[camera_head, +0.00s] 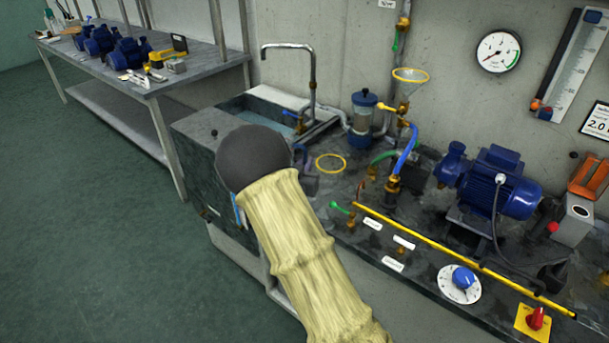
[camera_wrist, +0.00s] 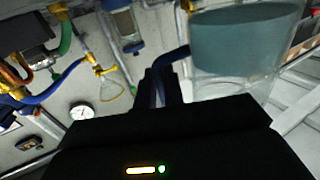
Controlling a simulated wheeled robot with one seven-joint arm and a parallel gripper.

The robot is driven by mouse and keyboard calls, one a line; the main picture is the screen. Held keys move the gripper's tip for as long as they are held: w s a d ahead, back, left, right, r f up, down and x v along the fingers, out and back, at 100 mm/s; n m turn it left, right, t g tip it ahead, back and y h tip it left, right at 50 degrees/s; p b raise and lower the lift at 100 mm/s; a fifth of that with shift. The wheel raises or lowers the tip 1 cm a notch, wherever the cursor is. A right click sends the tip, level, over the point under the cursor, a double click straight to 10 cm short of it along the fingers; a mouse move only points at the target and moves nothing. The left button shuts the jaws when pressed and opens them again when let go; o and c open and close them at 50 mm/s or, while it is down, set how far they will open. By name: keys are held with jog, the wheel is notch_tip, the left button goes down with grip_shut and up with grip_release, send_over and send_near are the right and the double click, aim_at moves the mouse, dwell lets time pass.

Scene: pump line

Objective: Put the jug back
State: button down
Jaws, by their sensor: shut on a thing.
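The jug (camera_wrist: 238,55) is a clear vessel with blue-green contents and a dark blue handle. It fills the upper right of the wrist view. My gripper (camera_wrist: 163,88) is shut on the jug's handle, with the vessel to its right in that view. In the head view my padded arm and its dark wrist cover my gripper and nearly all of the jug, in front of the sink. A yellow ring (camera_head: 331,163) is marked on the bench (camera_head: 330,185), right of my wrist, and nothing stands in it.
The sink (camera_head: 270,110) with its tall tap (camera_head: 312,75) lies behind my wrist. A funnel (camera_head: 410,80), hoses and valves rise right of the yellow ring. A blue pump (camera_head: 505,182) and a yellow rail (camera_head: 460,258) occupy the bench's right side. The floor at left is clear.

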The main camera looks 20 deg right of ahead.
jog(key=shift+f, duration=1.85)
jog(key=shift+f, duration=0.1)
jog(key=c, duration=1.9)
grip_release()
jog(key=shift+f+b, duration=0.1)
jog(key=shift+b, duration=0.25)
jog(key=shift+c, duration=0.2)
jog(key=o, duration=0.4)
jog(key=shift+o, duration=0.2)
jog(key=shift+r+p, duration=0.3)
jog(key=v, duration=1.2)
jog(key=shift+b, duration=0.3)
jog(key=shift+f, duration=0.15)
